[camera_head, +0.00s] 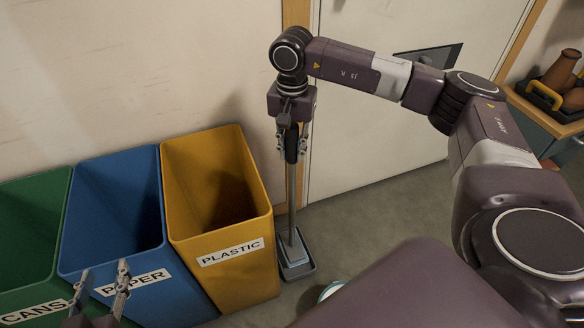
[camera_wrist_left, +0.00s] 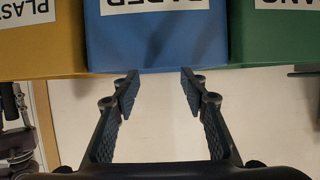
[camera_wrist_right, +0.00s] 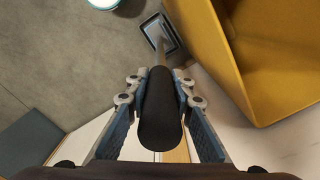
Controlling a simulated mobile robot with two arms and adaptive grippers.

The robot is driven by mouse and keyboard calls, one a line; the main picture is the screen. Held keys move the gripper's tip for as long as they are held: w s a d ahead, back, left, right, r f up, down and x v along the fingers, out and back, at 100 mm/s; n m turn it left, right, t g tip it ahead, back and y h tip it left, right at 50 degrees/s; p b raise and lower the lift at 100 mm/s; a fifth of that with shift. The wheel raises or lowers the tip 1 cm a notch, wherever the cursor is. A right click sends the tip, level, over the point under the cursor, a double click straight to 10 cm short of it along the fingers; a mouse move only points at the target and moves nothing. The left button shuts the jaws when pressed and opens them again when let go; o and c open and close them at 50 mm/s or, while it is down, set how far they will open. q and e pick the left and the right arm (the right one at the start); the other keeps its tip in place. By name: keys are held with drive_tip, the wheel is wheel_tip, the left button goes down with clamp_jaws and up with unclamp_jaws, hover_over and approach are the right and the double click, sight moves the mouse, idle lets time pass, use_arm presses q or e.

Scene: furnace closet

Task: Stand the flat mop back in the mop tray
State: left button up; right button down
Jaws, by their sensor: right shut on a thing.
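The flat mop stands nearly upright, with a grey pole (camera_head: 291,190) and a black grip (camera_wrist_right: 160,115). My right gripper (camera_head: 291,142) is shut on the black grip near its top. The pole's foot and flat head (camera_head: 292,246) are at the dark mop tray (camera_head: 298,274) on the floor, just right of the yellow bin. The head appears to be within the tray's rim; whether it rests on the bottom is unclear. The tray also shows in the right wrist view (camera_wrist_right: 172,47). My left gripper (camera_head: 104,278) is open and empty in front of the blue bin; it also shows in the left wrist view (camera_wrist_left: 160,88).
Green (camera_head: 30,225), blue (camera_head: 115,215) and yellow (camera_head: 225,265) bins stand in a row along the wall. A white door (camera_head: 385,130) is behind my right arm. A round teal-rimmed white thing (camera_head: 331,289) lies on the floor. A cabinet (camera_head: 545,122) with brown objects is at right.

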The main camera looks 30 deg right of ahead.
sight(292, 166)
drive_tip(key=shift+f, duration=0.95)
wheel_tip(292, 166, down, 3)
drive_tip(key=shift+f+b, duration=0.2)
drive_tip(key=shift+b, duration=0.4)
use_arm(q)
wheel_tip(292, 166, up, 7)
drive_tip(key=w+d+t+h, duration=0.1)
drive_tip(key=w+t, duration=0.1)
drive_tip(key=t, duration=0.1)
drive_tip(key=shift+d+r+t, duration=0.2)
drive_tip(key=shift+d+t, duration=0.05)
drive_tip(key=shift+t, duration=0.15)
use_arm(e)
drive_tip(key=shift+f, duration=0.15)
use_arm(q)
drive_tip(key=shift+w+r, duration=0.1)
use_arm(e)
drive_tip(key=c, duration=1.7)
unclamp_jaws()
drive_tip(key=shift+f, duration=0.1)
